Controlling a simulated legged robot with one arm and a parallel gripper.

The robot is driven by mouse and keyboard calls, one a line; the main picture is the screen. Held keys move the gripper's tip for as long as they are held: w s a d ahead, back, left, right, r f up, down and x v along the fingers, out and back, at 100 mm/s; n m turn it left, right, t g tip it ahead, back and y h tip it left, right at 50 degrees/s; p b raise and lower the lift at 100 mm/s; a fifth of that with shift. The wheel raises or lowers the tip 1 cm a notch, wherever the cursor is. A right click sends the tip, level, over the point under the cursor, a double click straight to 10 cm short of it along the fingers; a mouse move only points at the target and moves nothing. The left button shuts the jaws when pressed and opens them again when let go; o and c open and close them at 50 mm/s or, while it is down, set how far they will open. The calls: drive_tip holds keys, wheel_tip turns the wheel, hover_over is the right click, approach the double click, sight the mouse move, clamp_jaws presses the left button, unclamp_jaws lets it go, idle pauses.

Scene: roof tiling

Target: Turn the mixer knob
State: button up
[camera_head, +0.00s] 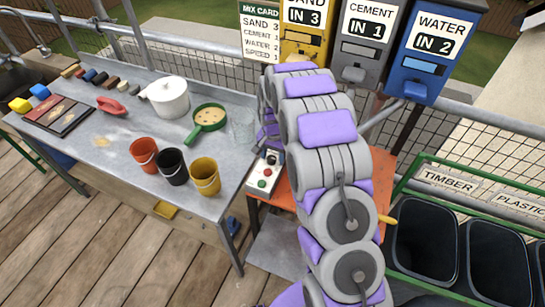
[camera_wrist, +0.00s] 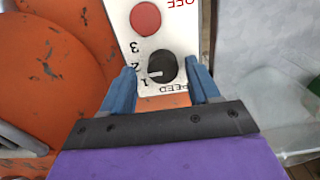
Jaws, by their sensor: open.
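In the wrist view the black mixer knob (camera_wrist: 163,67) sits on a white panel (camera_wrist: 175,17) marked SPEED, with 1, 2 and 3 along the knob's left side. Its white pointer mark faces left, towards the 1 and 2; I cannot tell exactly which. My gripper (camera_wrist: 162,79) is open, with one blue finger on each side of the knob. Gaps show between the fingers and the knob. A red OFF button (camera_wrist: 145,18) is above it. In the head view the control box (camera_head: 264,179) stands at the table's right end; my arm hides the gripper there.
The orange mixer (camera_wrist: 60,65) is left of the panel. Sand (camera_head: 303,15), cement (camera_head: 366,26) and water (camera_head: 434,41) dispensers stand behind, beside a mix card (camera_head: 260,35). Buckets, a pot and a pan (camera_head: 208,118) stand on the metal table (camera_head: 110,140). Bins (camera_head: 424,250) are at right.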

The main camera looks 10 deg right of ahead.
drive_tip(key=shift+a+f, duration=0.1)
drive_tip(key=shift+f, duration=0.15)
drive_tip(key=shift+a, duration=0.4)
drive_tip(key=shift+c, duration=0.5)
drive_tip(key=shift+d, duration=0.3)
drive_tip(key=c, duration=0.9)
drive_tip(key=shift+c, duration=0.2)
